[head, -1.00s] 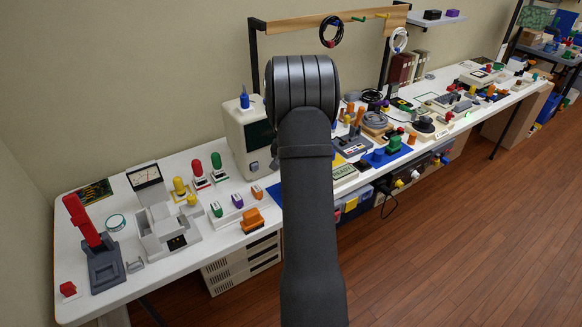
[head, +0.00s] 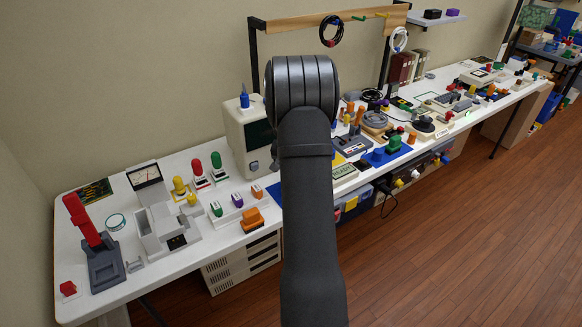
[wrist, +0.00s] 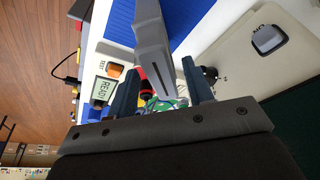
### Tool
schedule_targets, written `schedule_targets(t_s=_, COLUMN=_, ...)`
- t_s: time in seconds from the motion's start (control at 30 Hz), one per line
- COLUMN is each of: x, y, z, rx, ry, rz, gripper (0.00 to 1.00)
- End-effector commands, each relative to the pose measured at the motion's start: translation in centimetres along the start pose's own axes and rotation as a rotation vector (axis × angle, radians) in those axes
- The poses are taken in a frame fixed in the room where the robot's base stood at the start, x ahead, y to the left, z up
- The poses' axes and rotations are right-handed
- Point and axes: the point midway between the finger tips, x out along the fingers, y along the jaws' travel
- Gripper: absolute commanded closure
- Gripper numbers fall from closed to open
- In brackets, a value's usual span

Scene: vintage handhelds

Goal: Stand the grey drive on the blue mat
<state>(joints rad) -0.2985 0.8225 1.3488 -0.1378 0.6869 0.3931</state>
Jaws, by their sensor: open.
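A grey drive (wrist: 160,45) with a dark slot shows at the top middle of the wrist view. My gripper (wrist: 159,72) is open, and its two dark fingers stand apart on either side of the drive's near end. I cannot tell whether either finger touches it. The blue mat (wrist: 121,18) shows at the top, partly covered by the drive. My arm hides my gripper in the head view, and I cannot make out the drive there.
A beige computer (head: 247,135) stands beside my arm. Several stamps and a red-handled press (head: 92,240) crowd the bench's left part. Various gadgets fill the right part.

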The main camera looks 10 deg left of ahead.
Motion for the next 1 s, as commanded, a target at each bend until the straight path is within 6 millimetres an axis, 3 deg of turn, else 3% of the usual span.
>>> schedule_targets(t_s=0.5, x=-9.8, y=0.0, z=0.0, rx=0.000, ry=0.002, rz=-0.001, gripper=0.53)
schedule_targets(t_s=0.7, x=-11.3, y=0.0, z=0.0, rx=0.000, ry=0.000, rz=0.000, gripper=0.53)
schedule_targets(t_s=1.0, x=-11.4, y=0.0, z=0.0, rx=0.000, ry=-0.001, rz=0.000, gripper=0.53)
